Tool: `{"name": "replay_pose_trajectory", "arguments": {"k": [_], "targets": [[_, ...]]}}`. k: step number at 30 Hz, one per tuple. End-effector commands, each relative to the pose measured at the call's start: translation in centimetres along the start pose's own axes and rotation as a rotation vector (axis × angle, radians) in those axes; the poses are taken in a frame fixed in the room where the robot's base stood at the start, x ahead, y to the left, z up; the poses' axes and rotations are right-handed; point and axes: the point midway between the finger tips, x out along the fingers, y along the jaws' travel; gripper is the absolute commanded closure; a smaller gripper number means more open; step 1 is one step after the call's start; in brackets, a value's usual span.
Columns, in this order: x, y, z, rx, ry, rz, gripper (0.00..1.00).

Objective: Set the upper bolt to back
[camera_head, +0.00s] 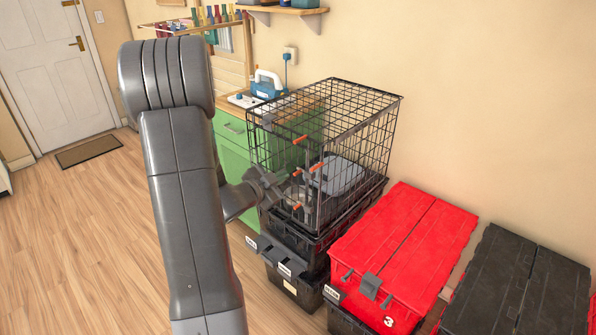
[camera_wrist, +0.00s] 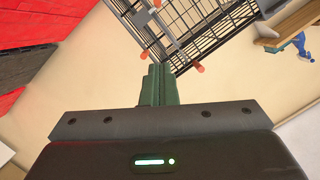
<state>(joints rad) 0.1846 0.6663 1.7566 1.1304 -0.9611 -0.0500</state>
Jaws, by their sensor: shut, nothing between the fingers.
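A black wire cage (camera_head: 345,110) stands on stacked dark totes. Its near end carries grey bolt hardware with several orange tips, the highest one (camera_head: 300,139) near the door's upper part and others (camera_head: 316,167) lower down. I cannot tell exactly which tip belongs to the upper bolt or how it is set. My gripper (camera_head: 284,183) is in front of the cage's near end, beside the middle tips. In the wrist view, the shut, empty fingers (camera_wrist: 153,84) point toward the cage, with one orange tip (camera_wrist: 144,55) just beyond them and another (camera_wrist: 201,68) to the right. Contact is unclear.
A grey lidded box (camera_head: 340,175) sits inside the cage. A red-lidded tote (camera_head: 405,245) and a dark tote (camera_head: 525,290) stand to the right. A green cabinet (camera_head: 232,150) is behind my arm.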

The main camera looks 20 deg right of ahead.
Motion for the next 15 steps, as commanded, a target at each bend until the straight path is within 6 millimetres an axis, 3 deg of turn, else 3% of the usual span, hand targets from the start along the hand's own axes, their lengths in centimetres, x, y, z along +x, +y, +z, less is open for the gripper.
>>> {"name": "replay_pose_trajectory", "arguments": {"k": [9,15], "targets": [[0.3,0.0,0.0,-0.001,-0.001,-0.001,1.0],[2.8,0.0,-0.1,-0.001,-0.001,0.002,1.0]]}}
